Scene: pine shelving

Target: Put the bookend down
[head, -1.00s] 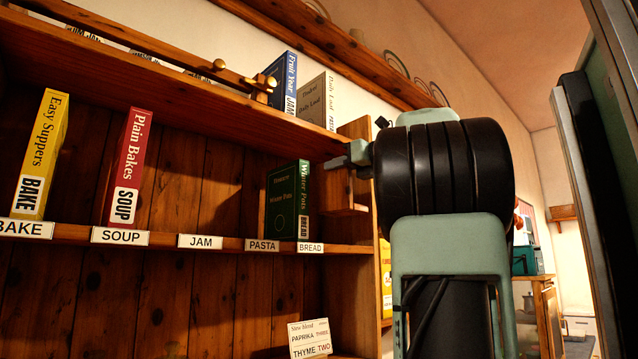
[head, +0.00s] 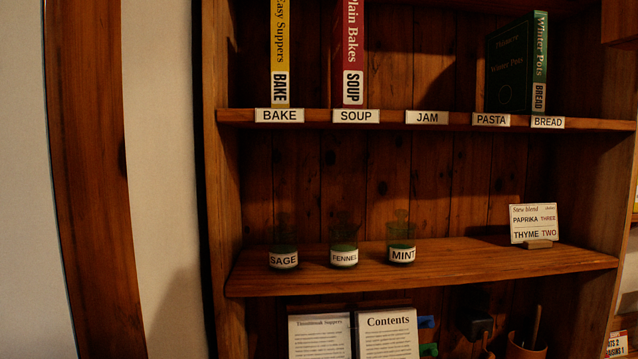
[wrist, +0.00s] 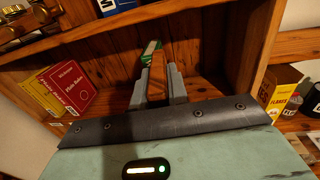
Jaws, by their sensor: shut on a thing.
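My gripper (wrist: 158,82) shows only in the wrist view, its grey fingers shut on a brown wooden piece, the bookend (wrist: 157,78). The green book Winter Pots (wrist: 150,50) shows just beyond the fingertips; I cannot tell if the bookend touches it. In the head view the green book (head: 540,60) stands upright on the upper shelf (head: 390,117), over the PASTA and BREAD labels. The bookend and my gripper are not seen in the head view.
A yellow book (head: 280,50) and a red book (head: 352,45) stand left over BAKE and SOUP. The space over the JAM label (head: 427,117) is bare. Several glass jars (head: 344,255) and a recipe card (head: 533,222) stand below. A yellow box (wrist: 280,82) is at right.

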